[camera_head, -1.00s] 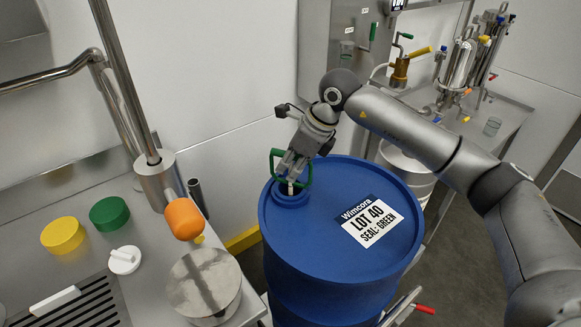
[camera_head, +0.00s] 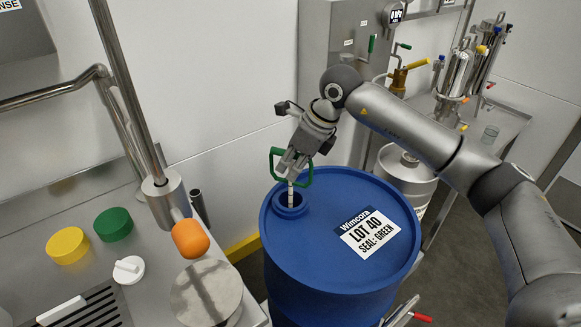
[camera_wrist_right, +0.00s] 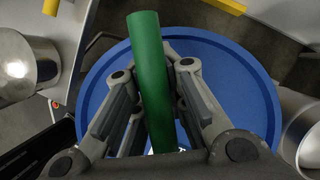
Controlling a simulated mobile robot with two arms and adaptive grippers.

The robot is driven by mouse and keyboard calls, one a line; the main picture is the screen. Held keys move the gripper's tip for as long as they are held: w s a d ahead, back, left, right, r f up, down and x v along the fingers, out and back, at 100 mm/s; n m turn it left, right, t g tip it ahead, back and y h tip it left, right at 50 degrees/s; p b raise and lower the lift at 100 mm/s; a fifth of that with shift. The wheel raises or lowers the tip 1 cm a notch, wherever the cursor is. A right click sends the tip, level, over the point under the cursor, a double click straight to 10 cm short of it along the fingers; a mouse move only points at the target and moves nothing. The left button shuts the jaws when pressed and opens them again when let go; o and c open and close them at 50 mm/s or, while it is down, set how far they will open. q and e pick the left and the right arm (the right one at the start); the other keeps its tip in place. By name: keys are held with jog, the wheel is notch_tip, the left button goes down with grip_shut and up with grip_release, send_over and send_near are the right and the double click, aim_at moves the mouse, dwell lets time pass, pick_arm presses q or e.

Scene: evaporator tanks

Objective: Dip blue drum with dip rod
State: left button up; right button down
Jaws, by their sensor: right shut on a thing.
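The blue drum (camera_head: 330,262) stands upright, with a white label reading Wimcora LOT 40 SEAL: GREEN on its lid. Its round bung opening (camera_head: 291,203) is at the lid's far left side. My right gripper (camera_head: 291,176) is above the opening, shut on the green handle of the dip rod (camera_head: 277,167). A pale length of rod runs from the gripper down into the opening; its lower end is hidden inside the drum. In the right wrist view the green handle (camera_wrist_right: 150,80) lies between the fingers, over the drum lid (camera_wrist_right: 235,75). My left gripper is not in view.
A steel bench at left holds a yellow cap (camera_head: 68,246), a green cap (camera_head: 114,224), a white cap (camera_head: 128,270) and a steel disc (camera_head: 206,292). An orange-ended lever (camera_head: 190,238) juts near the drum. A steel drum (camera_head: 405,180) stands behind; a bench with instruments is at right.

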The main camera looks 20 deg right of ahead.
jog(key=shift+r, duration=0.4)
jog(key=shift+r+p, duration=1.85)
jog(key=shift+r, duration=0.8)
pick_arm(q)
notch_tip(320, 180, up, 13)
jog(key=p, duration=0.9)
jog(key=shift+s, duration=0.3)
pick_arm(e)
notch_tip(320, 180, up, 14)
jog(key=shift+r, duration=0.15)
